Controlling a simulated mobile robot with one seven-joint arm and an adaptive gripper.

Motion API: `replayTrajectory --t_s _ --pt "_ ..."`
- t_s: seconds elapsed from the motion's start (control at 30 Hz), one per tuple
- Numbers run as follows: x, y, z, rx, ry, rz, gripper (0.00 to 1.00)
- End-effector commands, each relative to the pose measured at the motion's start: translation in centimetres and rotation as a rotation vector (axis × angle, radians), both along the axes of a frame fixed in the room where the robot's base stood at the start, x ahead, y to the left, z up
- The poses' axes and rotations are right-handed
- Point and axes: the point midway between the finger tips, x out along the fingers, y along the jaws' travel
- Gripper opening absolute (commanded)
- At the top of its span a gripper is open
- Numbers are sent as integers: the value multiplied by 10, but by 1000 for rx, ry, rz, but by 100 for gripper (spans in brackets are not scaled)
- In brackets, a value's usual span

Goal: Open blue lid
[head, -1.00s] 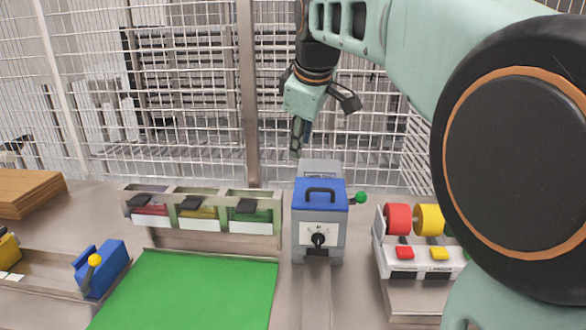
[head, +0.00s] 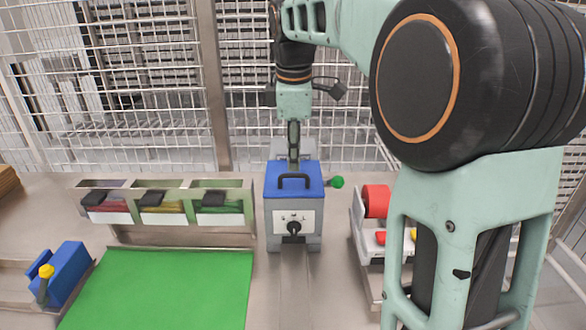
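The blue lid (head: 308,172) lies flat and closed on top of a grey box (head: 283,218) in the middle of the head view. A dark arched handle (head: 294,177) stands on the lid. The box has a black knob on its front and a green ball on its right side. My gripper (head: 293,155) points down at the back edge of the lid, behind the handle. Its fingers look close together, seen edge-on, so whether they are open is unclear. I cannot tell whether the fingertips touch the lid.
A rack with three bins (head: 165,205) stands left of the box, behind a green mat (head: 165,290). A blue block with a yellow knob (head: 62,275) is at the far left. A unit with a red roll (head: 376,201) stands to the right. A wire fence (head: 140,90) closes off the back.

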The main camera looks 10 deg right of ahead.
Motion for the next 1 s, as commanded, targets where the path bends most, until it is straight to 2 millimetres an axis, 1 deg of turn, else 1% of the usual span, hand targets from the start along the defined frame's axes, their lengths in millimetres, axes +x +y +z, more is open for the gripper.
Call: replayTrajectory --t_s 0.03,0.1,0.23,0.4,0.63,0.87,1.0 --pt "1 0 -11 0 3 0 26" --pt "3 -1 -21 0 3 0 26" --pt "6 -1 -34 -1 1 0 26" --pt "8 -2 -41 -1 0 0 26" --pt "8 -2 -41 0 -1 0 26" --pt "8 -2 -41 0 -1 0 1" --pt "8 -2 -41 0 -1 0 0"
